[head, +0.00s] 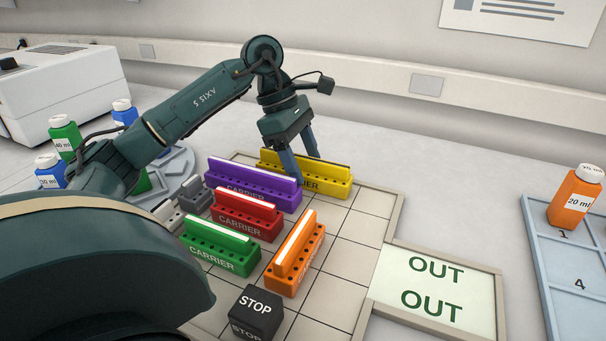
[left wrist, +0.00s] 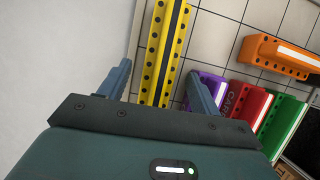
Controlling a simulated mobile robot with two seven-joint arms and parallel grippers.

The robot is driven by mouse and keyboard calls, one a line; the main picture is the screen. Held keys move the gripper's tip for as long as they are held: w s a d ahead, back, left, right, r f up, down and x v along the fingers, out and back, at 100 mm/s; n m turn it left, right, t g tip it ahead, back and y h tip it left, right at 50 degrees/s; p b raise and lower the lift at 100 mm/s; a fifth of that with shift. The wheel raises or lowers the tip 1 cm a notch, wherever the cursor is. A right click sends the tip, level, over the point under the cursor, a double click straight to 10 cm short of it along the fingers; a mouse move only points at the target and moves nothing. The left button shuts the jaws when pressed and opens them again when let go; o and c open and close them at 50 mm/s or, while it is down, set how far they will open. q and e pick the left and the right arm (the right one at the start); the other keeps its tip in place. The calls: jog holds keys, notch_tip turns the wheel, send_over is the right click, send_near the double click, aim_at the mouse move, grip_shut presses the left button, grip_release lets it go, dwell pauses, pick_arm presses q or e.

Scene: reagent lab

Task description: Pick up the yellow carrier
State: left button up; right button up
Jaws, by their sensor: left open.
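The yellow carrier (head: 335,182) lies at the far edge of the tiled board, behind the purple carrier. My left gripper (head: 302,167) is open above it, fingers pointing down. In the left wrist view the yellow carrier (left wrist: 163,50) runs lengthwise between the two open fingers of my left gripper (left wrist: 160,85), with a gap on each side. Its near end is hidden by the gripper body. The fingers hide part of the carrier in the head view, and I cannot tell how far above it they are. My right gripper is not in view.
The purple carrier (head: 255,187) is close to one finger; the red (head: 246,217), green (head: 220,254) and orange (head: 295,257) carriers and a black STOP block (head: 255,316) share the board. An OUT panel (head: 390,290) adjoins it. Free tiles lie at the board's right (head: 350,225).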

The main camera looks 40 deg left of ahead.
pick_arm(q)
jog(key=shift+x, duration=0.8)
jog(key=shift+c, duration=0.3)
jog(key=c, duration=1.1)
jog(key=shift+r, duration=0.1)
